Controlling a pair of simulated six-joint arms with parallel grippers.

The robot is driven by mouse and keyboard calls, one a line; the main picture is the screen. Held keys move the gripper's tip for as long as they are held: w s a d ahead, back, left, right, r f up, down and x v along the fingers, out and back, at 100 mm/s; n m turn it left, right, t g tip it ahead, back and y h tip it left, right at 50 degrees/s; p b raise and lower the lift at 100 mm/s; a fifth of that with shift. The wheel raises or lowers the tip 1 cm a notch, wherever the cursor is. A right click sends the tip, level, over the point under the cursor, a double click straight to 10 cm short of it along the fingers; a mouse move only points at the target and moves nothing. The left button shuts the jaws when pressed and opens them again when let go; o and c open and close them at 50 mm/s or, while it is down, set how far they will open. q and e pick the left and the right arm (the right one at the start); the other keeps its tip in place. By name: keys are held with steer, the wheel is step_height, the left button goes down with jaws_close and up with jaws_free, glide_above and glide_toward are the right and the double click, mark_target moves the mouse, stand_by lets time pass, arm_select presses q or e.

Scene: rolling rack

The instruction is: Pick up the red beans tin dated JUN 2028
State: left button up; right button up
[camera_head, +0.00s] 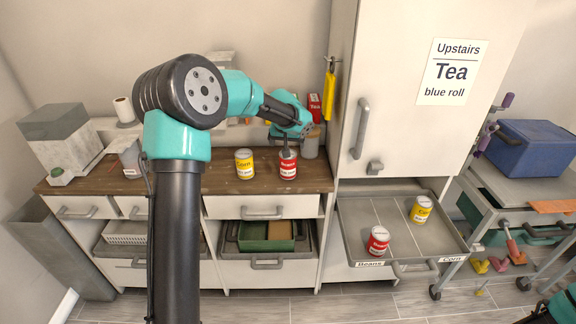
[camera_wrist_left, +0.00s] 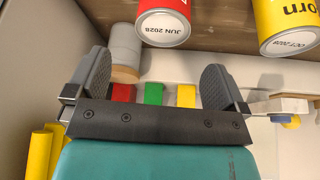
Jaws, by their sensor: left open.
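A red beans tin (camera_head: 288,168) stands upright on the wooden counter below my left gripper. In the left wrist view, the red tin (camera_wrist_left: 163,20) shows "JUN 2028" upside down on its pale end. My left gripper (camera_wrist_left: 156,72) is open and empty, with the tin just beyond its fingertips. In the head view, my left gripper (camera_head: 289,148) is close above the tin, partly hidden by the arm. A second red tin (camera_head: 378,240) stands on the pulled-out tray; its date is unreadable. My right gripper is out of view.
A yellow corn tin (camera_head: 245,163) stands left of the red tin on the counter. Another corn tin (camera_head: 421,209) is on the tray (camera_head: 352,223). A grey canister (camera_head: 310,145) stands close behind the red tin. The tall cabinet (camera_head: 390,130) rises just to the right.

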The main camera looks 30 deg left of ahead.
mark_target(288, 164)
arm_select(q)
steer(key=shift+x, duration=1.25)
steer(key=shift+s+x, duration=0.15)
steer(key=shift+x, duration=1.15)
steer(key=shift+s+x, duration=0.15)
steer(key=shift+x, duration=1.2)
steer(key=shift+d+f, duration=0.1)
steer(key=shift+c, duration=0.3)
steer(key=c, duration=1.2)
